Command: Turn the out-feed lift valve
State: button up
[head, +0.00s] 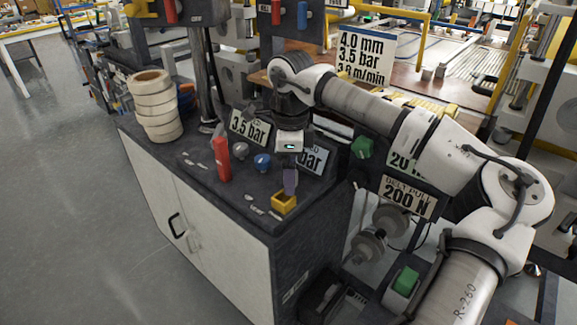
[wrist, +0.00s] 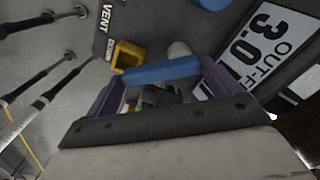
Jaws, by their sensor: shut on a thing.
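The out-feed lift valve shows in the wrist view as a blue bar-shaped handle (wrist: 158,71). It lies across between the two purple fingers of my gripper (wrist: 167,78), which is shut on it. In the head view my gripper (head: 290,183) points down at the right front of the dark console top, and I cannot make out the handle there. An out-feed sign (wrist: 268,45) with large figures stands beside the handle; in the head view the sign (head: 313,160) is partly hidden by my gripper.
A yellow block-like part (head: 284,204) sits just in front of my gripper, near the console's edge. A red upright handle (head: 221,158), a blue knob (head: 262,162) and a 3.5 bar sign (head: 248,128) stand to the left. Stacked rolls (head: 154,105) stand at the left end.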

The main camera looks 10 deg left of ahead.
jog(key=shift+r+n, duration=0.1)
jog(key=shift+n, duration=0.2)
jog(key=o, duration=1.1)
jog(key=shift+o, duration=0.2)
notch_tip(320, 180, up, 14)
